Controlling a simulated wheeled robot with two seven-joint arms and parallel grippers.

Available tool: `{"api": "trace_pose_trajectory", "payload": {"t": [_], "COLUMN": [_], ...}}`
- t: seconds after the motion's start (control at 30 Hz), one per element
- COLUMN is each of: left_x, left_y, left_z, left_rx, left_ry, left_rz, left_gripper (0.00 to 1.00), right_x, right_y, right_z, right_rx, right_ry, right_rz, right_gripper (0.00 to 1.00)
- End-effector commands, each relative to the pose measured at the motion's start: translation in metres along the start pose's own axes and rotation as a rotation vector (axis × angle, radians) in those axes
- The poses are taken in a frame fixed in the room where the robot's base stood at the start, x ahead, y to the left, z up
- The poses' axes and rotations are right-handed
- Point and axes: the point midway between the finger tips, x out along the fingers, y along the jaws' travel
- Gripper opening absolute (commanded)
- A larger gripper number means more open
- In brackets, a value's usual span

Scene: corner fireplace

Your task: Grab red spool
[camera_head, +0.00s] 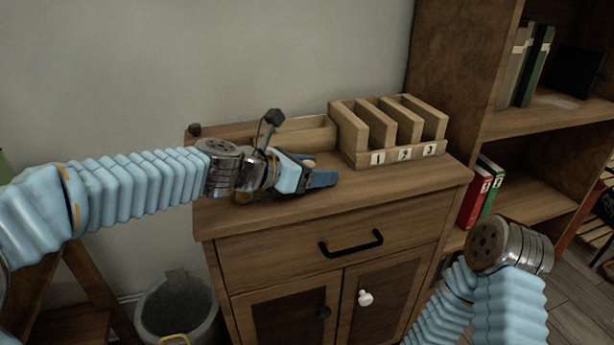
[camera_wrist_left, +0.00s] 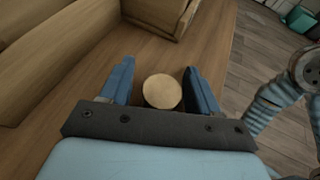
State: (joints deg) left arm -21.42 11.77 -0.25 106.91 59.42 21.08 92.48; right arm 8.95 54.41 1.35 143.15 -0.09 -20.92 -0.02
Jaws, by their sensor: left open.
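My left gripper (camera_head: 322,178) is open over the top of the wooden cabinet, with its blue fingers pointing right in the head view. In the left wrist view the open fingers (camera_wrist_left: 159,78) stand on either side of a round, pale tan disc (camera_wrist_left: 162,91). This disc looks like the flat end of a spool; no red shows on it, and its side is hidden. I see a gap between the disc and the right finger. In the head view a small tan bit (camera_head: 309,159) shows just behind the fingers. My right gripper is out of view; only its arm and wrist show.
A wooden organizer with numbered slots (camera_head: 393,158) stands at the back of the cabinet top (camera_head: 405,190), beside a long wooden box (camera_head: 312,134). A bookshelf (camera_head: 555,120) is at the right. A grey bin (camera_head: 178,305) stands at the lower left. The cabinet top's front right is clear.

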Motion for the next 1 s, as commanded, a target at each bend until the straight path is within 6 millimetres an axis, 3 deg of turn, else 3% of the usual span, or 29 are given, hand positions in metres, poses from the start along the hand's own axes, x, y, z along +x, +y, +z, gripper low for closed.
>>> {"api": "trace_pose_trajectory", "payload": {"t": [0.17,0.5,0.8,1.0], "left_x": [0.0,0.0,-0.002,-0.011], "left_y": [0.0,0.0,0.0,0.0], "left_z": [0.0,0.0,0.003,0.026], "left_rx": [0.0,0.0,0.0,0.002], "left_ry": [0.0,0.0,0.0,-0.001], "left_rz": [0.0,0.0,0.0,0.0], "left_gripper": [0.6,0.08,0.07,0.07], "right_x": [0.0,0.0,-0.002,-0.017], "right_y": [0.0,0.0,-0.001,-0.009], "right_z": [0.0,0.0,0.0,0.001], "right_rx": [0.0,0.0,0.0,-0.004], "right_ry": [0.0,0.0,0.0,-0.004], "right_rz": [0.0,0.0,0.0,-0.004], "right_gripper": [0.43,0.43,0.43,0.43]}}
